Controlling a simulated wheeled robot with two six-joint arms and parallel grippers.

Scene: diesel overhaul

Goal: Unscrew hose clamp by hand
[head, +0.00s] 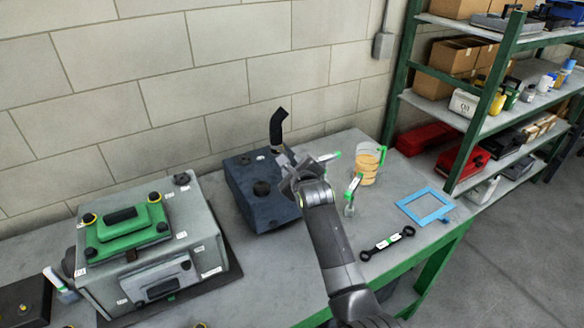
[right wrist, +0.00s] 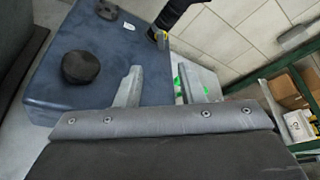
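A black bent hose (head: 278,124) stands up from the back right of a dark blue tank (head: 262,208). At the hose's foot is a small grey band, which looks like the hose clamp (head: 277,149). My right gripper (head: 284,162) is just in front of and below the clamp, over the tank's right side. In the right wrist view, its two fingers (right wrist: 160,88) are apart with nothing between them. There the hose (right wrist: 176,12) and clamp (right wrist: 163,40) lie beyond the fingertips, not touching them. My left gripper is not in view.
A grey engine block (head: 205,218) with a green cover (head: 128,238) stands at left. Right of my arm are a measuring jug (head: 368,163), a blue frame (head: 425,205) and a black wrench (head: 388,243). A wall stands close behind; a shelf rises at right.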

